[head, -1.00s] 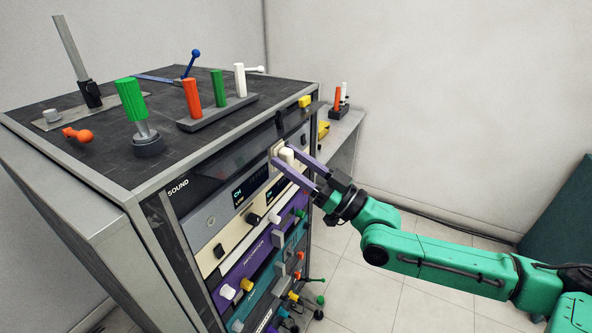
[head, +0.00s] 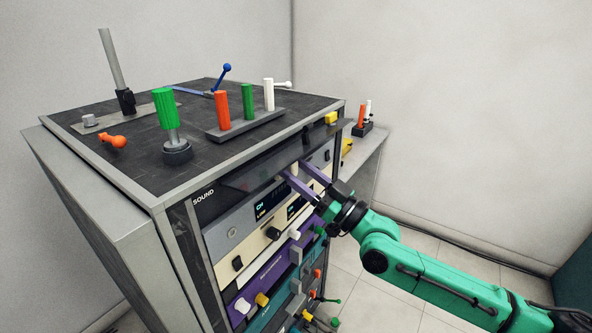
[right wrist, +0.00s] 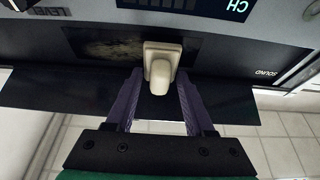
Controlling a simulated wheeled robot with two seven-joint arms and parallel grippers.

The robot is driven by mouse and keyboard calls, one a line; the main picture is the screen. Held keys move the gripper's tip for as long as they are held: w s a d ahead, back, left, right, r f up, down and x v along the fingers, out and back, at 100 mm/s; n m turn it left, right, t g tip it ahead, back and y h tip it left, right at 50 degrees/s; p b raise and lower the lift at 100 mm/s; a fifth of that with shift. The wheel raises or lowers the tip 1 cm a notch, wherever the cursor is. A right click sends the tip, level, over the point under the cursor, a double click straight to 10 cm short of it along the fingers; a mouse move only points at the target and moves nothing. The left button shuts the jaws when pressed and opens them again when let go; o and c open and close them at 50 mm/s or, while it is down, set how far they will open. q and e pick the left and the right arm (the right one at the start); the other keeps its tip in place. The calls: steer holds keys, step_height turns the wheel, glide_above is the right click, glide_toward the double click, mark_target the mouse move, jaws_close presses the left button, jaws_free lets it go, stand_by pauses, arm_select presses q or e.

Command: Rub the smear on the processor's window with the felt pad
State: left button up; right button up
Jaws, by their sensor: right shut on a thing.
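The processor (head: 232,231) is the rack unit with lit displays, below the SOUND label. In the right wrist view its dark window (right wrist: 82,43) carries a tan, streaky smear (right wrist: 115,48). The cream felt pad (right wrist: 161,72), a square base with a rounded grip, is at the right part of the window, right of the smear. My right gripper (head: 297,168), with purple fingers, is shut on the pad's grip; it shows in the wrist view too (right wrist: 158,98). In the head view the pad is mostly hidden. Whether the pad touches the glass is unclear. My left gripper is out of view.
A dark flap (right wrist: 38,92) juts out near the window, close to my fingers. Knobs and handles crowd the units below. The cabinet top (head: 125,165) holds a green handle (head: 166,108) and a rack of coloured pegs (head: 246,128). Open floor lies to the right.

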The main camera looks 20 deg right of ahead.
steer(key=shift+w+a, duration=0.5)
steer(key=shift+w, duration=0.2)
